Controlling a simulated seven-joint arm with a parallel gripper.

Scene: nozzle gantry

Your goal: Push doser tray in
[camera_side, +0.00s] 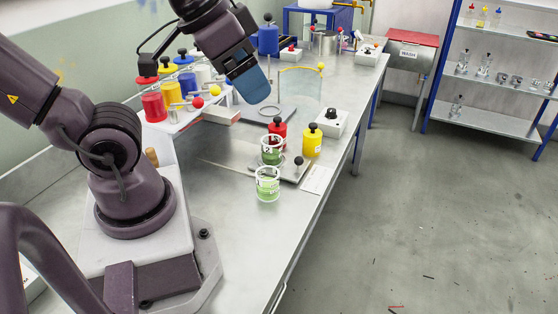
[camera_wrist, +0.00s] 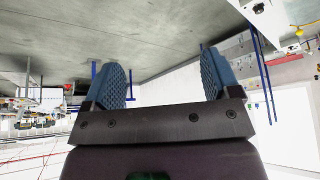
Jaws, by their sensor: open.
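A flat grey metal tray (camera_side: 293,174) with an upright black ball knob lies on the bench, right of a thin rail line; it looks like the doser tray, though no label is readable. A beaker of green stuff (camera_side: 271,156) stands on or against its left part. My gripper (camera_side: 256,92) hangs above the bench, up and left of the tray and well apart from it. In the wrist view my gripper (camera_wrist: 163,72) shows two blue ribbed fingers spread wide with nothing between them. The tray is not seen in the wrist view.
A second green beaker (camera_side: 267,187) stands in front of the tray. A red jar (camera_side: 277,133), a yellow jar (camera_side: 312,144) and a white knob box (camera_side: 331,123) stand close behind it. A clear yellow-rimmed guard (camera_side: 302,88) stands farther back. The near bench is clear.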

